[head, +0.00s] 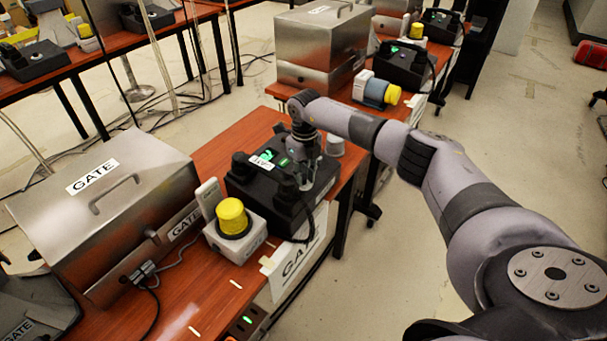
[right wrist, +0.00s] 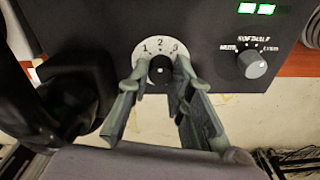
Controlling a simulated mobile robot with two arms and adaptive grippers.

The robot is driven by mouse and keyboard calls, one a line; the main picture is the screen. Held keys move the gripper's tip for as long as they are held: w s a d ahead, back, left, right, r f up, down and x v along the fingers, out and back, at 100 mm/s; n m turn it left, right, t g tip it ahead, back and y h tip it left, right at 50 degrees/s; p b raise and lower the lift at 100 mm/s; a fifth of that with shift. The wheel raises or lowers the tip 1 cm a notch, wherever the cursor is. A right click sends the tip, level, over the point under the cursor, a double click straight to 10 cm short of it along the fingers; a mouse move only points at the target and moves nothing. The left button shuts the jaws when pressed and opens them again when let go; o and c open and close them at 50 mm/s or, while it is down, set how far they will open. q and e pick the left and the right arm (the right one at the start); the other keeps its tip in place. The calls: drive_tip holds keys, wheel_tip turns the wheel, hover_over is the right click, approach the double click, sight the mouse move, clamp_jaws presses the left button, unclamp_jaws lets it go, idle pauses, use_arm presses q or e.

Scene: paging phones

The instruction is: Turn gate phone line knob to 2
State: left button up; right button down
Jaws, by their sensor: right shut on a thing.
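The black gate phone (head: 240,184) stands on the wooden desk with a "GATE" label and green lights on top. My right gripper (head: 306,182) reaches down over its right side. In the right wrist view, the black line knob (right wrist: 160,69) sits in a white dial (right wrist: 160,46) marked 1, 2, 3. My right gripper (right wrist: 159,76) has one finger on each side of the knob and is shut on it. The 2 is straight above the knob; which number it points to is unclear. My left gripper is not in view.
A second, grey knob (right wrist: 252,64) sits right of the dial under green lights (right wrist: 256,9). A yellow beacon (head: 232,216) on a white base stands beside the phone, and a steel GATE case (head: 120,190) is further left. A grey cup-like object (head: 335,145) stands behind the gripper.

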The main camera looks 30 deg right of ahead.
sight(304, 178)
idle(0.4)
drive_tip(key=c, duration=1.4)
unclamp_jaws()
wheel_tip(304, 178, up, 12)
drive_tip(key=shift+d+r, duration=0.1)
